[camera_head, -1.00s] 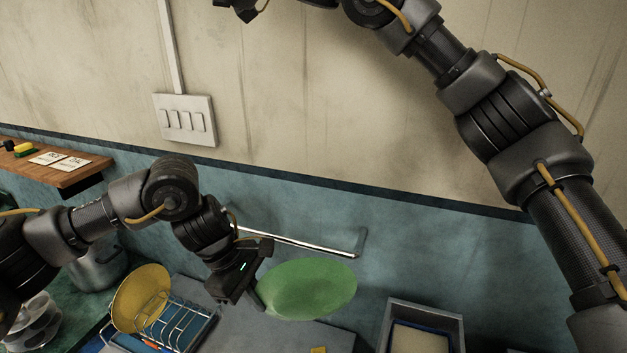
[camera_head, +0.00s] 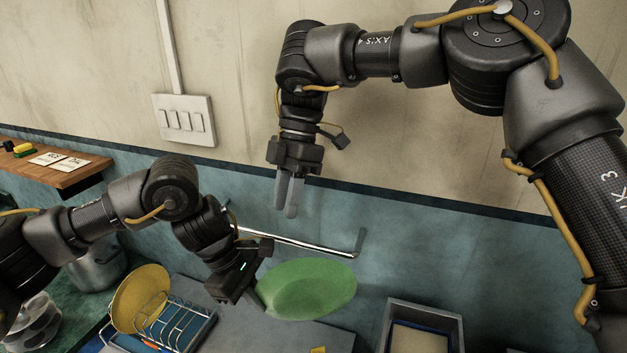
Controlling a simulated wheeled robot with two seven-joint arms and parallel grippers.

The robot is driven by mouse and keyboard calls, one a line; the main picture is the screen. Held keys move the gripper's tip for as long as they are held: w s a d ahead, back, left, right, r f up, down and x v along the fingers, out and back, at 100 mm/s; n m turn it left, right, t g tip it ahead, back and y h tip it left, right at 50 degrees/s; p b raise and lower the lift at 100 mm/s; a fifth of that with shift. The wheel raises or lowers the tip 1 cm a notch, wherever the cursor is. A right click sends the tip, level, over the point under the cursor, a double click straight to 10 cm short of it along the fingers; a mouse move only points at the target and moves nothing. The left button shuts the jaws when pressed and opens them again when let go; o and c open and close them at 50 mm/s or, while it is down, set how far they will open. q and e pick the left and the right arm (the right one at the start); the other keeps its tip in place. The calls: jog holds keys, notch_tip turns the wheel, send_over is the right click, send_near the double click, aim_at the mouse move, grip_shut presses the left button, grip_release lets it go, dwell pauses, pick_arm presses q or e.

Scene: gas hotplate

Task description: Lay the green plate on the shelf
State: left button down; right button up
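The green plate (camera_head: 308,290) is in the lower middle, its broad face towards the camera, in front of the teal wall. My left gripper (camera_head: 250,292) is shut on the plate's left edge; its fingertips are largely hidden. My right gripper (camera_head: 286,212) points down above the plate and holds nothing. Its two fingers look close together, seen at an angle, so its opening is unclear. The wooden shelf (camera_head: 85,172) is on the wall at the far left, above the counter.
Cards (camera_head: 60,160) and a yellow-green item (camera_head: 22,150) lie on the shelf. A yellow plate (camera_head: 140,298) stands in a wire rack (camera_head: 180,328). A metal rail (camera_head: 300,243) runs behind the green plate. A pot (camera_head: 95,270) and grey bin (camera_head: 455,325) stand below.

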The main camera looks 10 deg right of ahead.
jog(key=s+d+r+m+h, duration=0.1)
jog(key=s+d+r+m, duration=0.2)
jog(key=d+r, duration=0.1)
pick_arm(q)
jog(key=shift+a, duration=0.1)
pick_arm(e)
send_over(306, 288)
jog(key=w, duration=0.2)
notch_tip(306, 288, down, 11)
jog(key=shift+d, duration=0.4)
jog(key=shift+w+d+f, duration=0.1)
grip_shut()
pick_arm(q)
jog(key=c, duration=1.6)
grip_release()
jog(key=shift+r, duration=0.1)
